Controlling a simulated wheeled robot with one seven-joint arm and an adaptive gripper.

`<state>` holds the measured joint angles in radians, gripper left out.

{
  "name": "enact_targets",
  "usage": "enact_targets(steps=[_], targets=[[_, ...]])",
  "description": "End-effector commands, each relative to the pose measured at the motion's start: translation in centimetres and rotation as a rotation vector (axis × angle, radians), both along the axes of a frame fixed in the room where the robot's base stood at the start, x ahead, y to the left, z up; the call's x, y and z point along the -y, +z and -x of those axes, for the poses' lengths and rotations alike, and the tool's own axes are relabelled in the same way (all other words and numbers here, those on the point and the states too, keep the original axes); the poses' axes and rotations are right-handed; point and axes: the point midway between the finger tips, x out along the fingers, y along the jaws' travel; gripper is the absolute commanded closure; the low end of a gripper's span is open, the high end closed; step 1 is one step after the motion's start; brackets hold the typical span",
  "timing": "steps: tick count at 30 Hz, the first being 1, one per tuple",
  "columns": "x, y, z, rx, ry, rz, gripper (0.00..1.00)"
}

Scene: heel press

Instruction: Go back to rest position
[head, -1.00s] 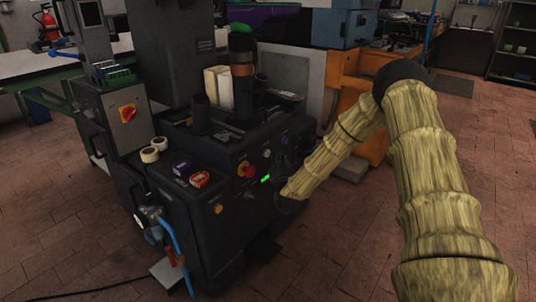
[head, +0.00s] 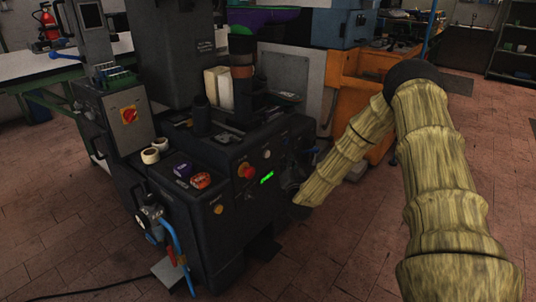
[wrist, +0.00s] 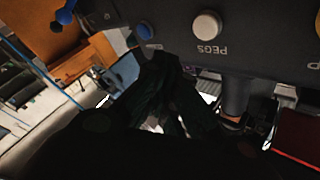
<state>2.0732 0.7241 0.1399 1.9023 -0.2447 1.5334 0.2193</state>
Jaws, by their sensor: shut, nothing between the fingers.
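The black heel press (head: 222,170) stands at the centre of the head view, with a red knob (head: 246,170), a green lit display (head: 266,178) and a white button (head: 266,154) on its front panel. My arm comes in from the right, and its end is low beside the right part of the panel. In the wrist view my gripper (wrist: 168,88) is dark and shut, with nothing seen between its fingers. The fingertips are hard to make out in the head view.
Tape rolls (head: 150,155) and small boxes (head: 201,180) lie on the press's left ledge. A blue hose (head: 176,250) hangs at its front left corner. An orange bench (head: 352,75) stands behind my arm. The tiled floor (head: 350,260) in front is clear.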

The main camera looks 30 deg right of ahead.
Motion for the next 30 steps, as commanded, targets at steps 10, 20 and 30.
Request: enact_targets(steps=[10, 20, 30], targets=[[0.0, 0.0, 0.1, 0.0, 0.0, 0.0, 1.0], [0.0, 0.0, 0.1, 0.001, 0.001, 0.0, 1.0], [-7.4, -7.3, 2.2, -0.239, 0.125, 0.008, 1.0]])
